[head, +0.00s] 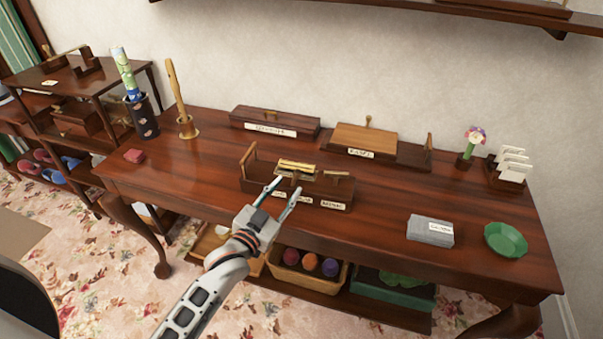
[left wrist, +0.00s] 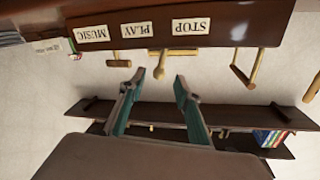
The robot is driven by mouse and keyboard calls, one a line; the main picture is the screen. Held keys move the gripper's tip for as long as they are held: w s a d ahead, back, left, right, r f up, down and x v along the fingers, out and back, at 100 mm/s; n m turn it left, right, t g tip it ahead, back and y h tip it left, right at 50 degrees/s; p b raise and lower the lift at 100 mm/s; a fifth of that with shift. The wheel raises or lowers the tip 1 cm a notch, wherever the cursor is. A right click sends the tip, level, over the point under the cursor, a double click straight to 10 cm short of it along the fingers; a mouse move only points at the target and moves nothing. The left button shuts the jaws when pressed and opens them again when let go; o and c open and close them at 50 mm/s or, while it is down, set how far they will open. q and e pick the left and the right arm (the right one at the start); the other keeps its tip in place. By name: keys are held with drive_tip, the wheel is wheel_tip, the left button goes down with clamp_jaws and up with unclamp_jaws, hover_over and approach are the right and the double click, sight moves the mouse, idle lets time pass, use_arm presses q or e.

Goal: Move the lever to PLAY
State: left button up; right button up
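The dark wooden music box (head: 262,187) stands near the front of the table, with a golden bar (head: 297,166) on top. In the left wrist view, upside down, its labels read STOP (left wrist: 191,26), PLAY (left wrist: 138,30) and MUSIC (left wrist: 93,33). A small golden peg, which looks like the lever (left wrist: 160,68), sticks out near the PLAY and STOP labels. My left gripper (head: 288,186) is open and empty in front of the box; its fingers (left wrist: 158,78) point towards the peg, apparently without holding it. They partly cover the labels in the head view. My right gripper is not in view.
A wooden handle (head: 248,160) rises at the box's left end. Two other labelled boxes (head: 274,122) (head: 367,137) stand behind it. A grey block (head: 430,231) and a green dish (head: 506,239) lie to the right.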

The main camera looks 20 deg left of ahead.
sight(295, 179)
use_arm(q)
drive_tip(key=w, duration=0.3)
drive_tip(key=w+d, duration=0.1)
drive_tip(key=w, duration=0.2)
drive_tip(key=shift+w+d, duration=0.15)
drive_tip(key=shift+w, duration=0.2)
clamp_jaws()
